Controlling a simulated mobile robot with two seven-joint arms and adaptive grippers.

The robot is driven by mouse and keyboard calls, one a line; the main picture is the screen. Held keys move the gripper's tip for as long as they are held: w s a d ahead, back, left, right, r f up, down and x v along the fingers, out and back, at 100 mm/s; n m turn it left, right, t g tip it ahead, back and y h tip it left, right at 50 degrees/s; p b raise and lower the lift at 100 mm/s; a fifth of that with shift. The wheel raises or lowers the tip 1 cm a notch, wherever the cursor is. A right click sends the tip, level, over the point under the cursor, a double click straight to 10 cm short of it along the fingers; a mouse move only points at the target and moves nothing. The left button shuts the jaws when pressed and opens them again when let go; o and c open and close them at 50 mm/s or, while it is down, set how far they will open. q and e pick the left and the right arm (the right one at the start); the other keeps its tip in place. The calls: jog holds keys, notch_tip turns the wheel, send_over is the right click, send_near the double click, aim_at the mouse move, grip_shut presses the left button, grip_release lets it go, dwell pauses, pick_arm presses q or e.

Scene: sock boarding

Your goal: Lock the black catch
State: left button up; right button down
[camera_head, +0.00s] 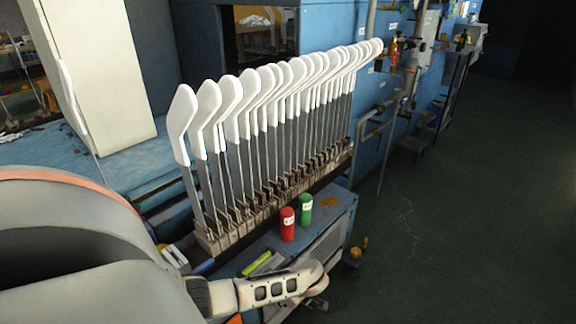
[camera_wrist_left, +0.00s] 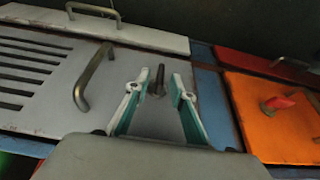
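The black catch (camera_wrist_left: 159,78) shows in the left wrist view as a dark upright peg on a grey panel (camera_wrist_left: 150,122). My left gripper (camera_wrist_left: 155,86) is open, with its two teal-and-pale fingers on either side of the catch as seen from the wrist. I cannot tell whether the fingers touch it. The lower part of the grey panel is hidden by my gripper's body. In the head view my left arm reaches down past the front of the machine, and its fingers are not visible there. My right gripper is in neither view.
An orange panel (camera_wrist_left: 265,135) with a red catch (camera_wrist_left: 280,102) lies to the right in the wrist view. A curved handle (camera_wrist_left: 90,78) and slotted grey panel (camera_wrist_left: 35,75) are left. White sock boards (camera_head: 245,105), a red can (camera_head: 287,225) and a green can (camera_head: 305,209) stand nearby.

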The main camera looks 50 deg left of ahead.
pick_arm(q)
jog(key=shift+a+f, duration=0.15)
jog(key=shift+f, duration=0.2)
grip_shut()
